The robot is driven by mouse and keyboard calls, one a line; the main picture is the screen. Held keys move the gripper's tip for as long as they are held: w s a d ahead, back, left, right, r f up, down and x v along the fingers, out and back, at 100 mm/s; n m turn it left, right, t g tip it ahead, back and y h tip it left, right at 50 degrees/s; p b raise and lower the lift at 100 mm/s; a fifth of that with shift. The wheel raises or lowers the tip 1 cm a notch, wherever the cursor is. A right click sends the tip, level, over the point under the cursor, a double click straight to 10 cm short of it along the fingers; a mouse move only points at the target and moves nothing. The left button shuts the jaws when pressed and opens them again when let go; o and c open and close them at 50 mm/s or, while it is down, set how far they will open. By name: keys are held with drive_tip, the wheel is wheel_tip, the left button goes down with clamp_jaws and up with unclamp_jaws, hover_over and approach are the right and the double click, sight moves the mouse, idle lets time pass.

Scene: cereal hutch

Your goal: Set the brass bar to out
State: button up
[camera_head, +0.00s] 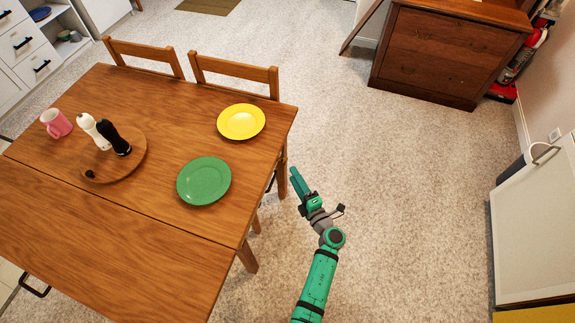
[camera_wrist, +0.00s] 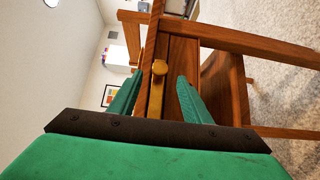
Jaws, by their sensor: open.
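A brass-coloured bar (camera_wrist: 155,102) with a rounded knob-like end (camera_wrist: 159,68) shows in the wrist view, against the brown wood of the table. It lies between my two green fingers in the picture, and I cannot tell how far ahead of them it is. My gripper (camera_wrist: 160,77) is open, with nothing visibly held. In the head view my gripper (camera_head: 295,180) is beside the right edge of the wooden table (camera_head: 150,225). I cannot make out the brass bar in the head view.
The table carries a green plate (camera_head: 204,181), a yellow plate (camera_head: 241,121), a round wooden board (camera_head: 133,168) with two shakers, and a pink mug (camera_head: 56,123). Chairs (camera_head: 235,68) stand at its far side. Carpet right of my arm is clear up to a pale cabinet (camera_head: 535,225).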

sight(286, 163)
drive_tip(key=x, duration=0.6)
drive_tip(key=shift+w+a, duration=0.15)
drive_tip(key=shift+w, duration=0.15)
drive_tip(key=shift+c, duration=0.6)
clamp_jaws()
